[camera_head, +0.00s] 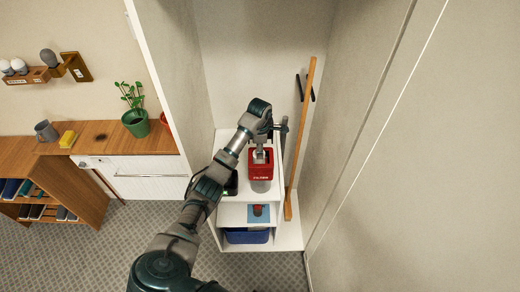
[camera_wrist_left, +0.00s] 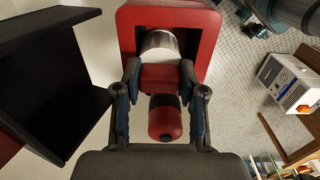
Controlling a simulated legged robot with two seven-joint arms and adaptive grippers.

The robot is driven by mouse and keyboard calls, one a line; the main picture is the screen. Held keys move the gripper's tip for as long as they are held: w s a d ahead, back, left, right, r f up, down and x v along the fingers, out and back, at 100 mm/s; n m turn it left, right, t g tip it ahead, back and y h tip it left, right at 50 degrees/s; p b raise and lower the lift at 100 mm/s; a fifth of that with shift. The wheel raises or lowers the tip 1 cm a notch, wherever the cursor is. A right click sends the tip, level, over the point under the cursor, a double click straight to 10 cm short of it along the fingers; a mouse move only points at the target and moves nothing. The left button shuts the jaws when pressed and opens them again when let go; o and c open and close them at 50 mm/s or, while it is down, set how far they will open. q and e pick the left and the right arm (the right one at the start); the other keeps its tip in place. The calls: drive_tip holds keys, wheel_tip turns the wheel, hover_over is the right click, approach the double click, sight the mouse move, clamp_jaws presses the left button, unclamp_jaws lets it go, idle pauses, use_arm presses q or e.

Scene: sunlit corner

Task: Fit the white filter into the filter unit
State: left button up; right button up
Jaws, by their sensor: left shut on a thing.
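The red filter unit (camera_head: 261,170), lettered on its front, stands on the white shelf inside the tall cabinet. The white filter (camera_head: 260,157) shows as a pale cylinder in the unit's opening. In the left wrist view the filter (camera_wrist_left: 160,46) sits inside the unit's red frame (camera_wrist_left: 208,35). In the head view this gripper (camera_head: 264,140) is right over the unit. How deep the filter sits cannot be told. My right gripper is not in view.
A tall wooden pole (camera_head: 300,140) leans right of the unit. A red object (camera_head: 257,210) on a blue mat is on the lower shelf, above a blue bin (camera_head: 247,236). The cabinet's left wall (camera_head: 172,75) is close to my arm. A plant (camera_head: 135,118) stands left.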

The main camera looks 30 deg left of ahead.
use_arm(q)
drive_tip(key=shift+s+d+r, duration=0.15)
drive_tip(key=shift+s+d, duration=0.05)
drive_tip(key=shift+d, duration=0.05)
drive_tip(key=shift+d+f, duration=0.25)
drive_tip(key=shift+d, duration=0.05)
drive_tip(key=o, duration=1.1)
drive_tip(key=shift+w, duration=0.1)
drive_tip(key=shift+o, duration=0.2)
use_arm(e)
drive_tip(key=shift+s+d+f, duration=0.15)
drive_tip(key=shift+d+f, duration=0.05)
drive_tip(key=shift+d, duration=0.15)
use_arm(q)
drive_tip(key=shift+a, duration=0.2)
